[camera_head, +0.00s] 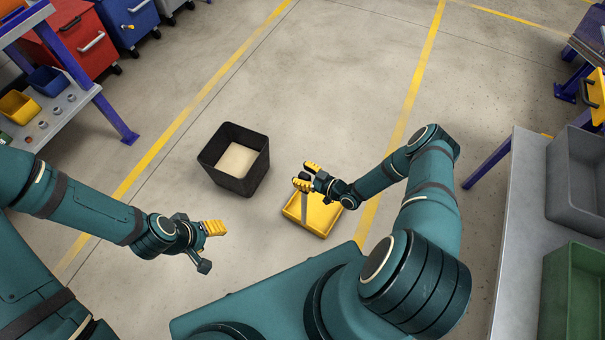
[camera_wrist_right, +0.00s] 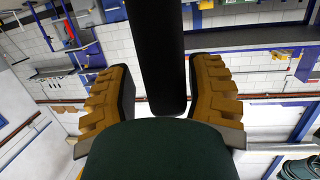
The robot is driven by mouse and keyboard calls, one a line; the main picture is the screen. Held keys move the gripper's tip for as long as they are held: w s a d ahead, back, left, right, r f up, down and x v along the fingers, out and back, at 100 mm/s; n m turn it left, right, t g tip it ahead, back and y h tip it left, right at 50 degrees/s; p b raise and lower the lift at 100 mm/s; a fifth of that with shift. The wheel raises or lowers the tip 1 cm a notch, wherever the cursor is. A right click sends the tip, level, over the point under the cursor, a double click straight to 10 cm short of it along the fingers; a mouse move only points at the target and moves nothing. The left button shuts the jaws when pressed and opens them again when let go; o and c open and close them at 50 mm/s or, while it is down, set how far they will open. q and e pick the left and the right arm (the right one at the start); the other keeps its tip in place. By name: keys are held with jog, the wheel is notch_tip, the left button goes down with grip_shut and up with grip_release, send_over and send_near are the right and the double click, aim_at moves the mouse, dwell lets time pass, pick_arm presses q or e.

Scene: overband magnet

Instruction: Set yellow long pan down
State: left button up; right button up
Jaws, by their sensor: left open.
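The yellow long pan (camera_head: 318,216) is a shallow yellow tray with an upright grey handle, low over or on the floor at the middle; I cannot tell if it touches the floor. My right gripper (camera_head: 306,177) is at the top of this handle, one finger on each side. My left gripper (camera_head: 210,247) is open and empty, over the floor to the left.
A black bin (camera_head: 233,179) with a pale inside stands left of the pan. A grey table (camera_head: 512,215) with a grey crate (camera_head: 575,195) and a green crate (camera_head: 572,290) is at the right. A shelf and a red cabinet (camera_head: 80,45) stand at upper left. The floor beyond is clear.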

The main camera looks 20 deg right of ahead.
jog(key=shift+s+d, duration=0.1)
jog(key=v, duration=1.1)
jog(key=shift+s+d, duration=0.2)
jog(key=shift+s, duration=0.1)
jog(key=shift+r, duration=0.1)
jog(key=w+a+r+m+g+h, duration=0.3)
jog(key=w+a+r+m+g, duration=0.15)
jog(key=w+a+r, duration=0.35)
jog(key=s+a+r+m+g+h, duration=0.1)
jog(key=s+a+r+m+g, duration=0.1)
jog(key=s, duration=0.5)
jog(key=s+a+r+m+g, duration=0.1)
jog(key=s+a+r+g, duration=0.4)
jog(key=a, duration=0.4)
jog(key=shift+s+a+r+m+h, duration=0.15)
jog(key=shift+s+r+m+h, duration=0.25)
jog(key=shift+s, duration=0.5)
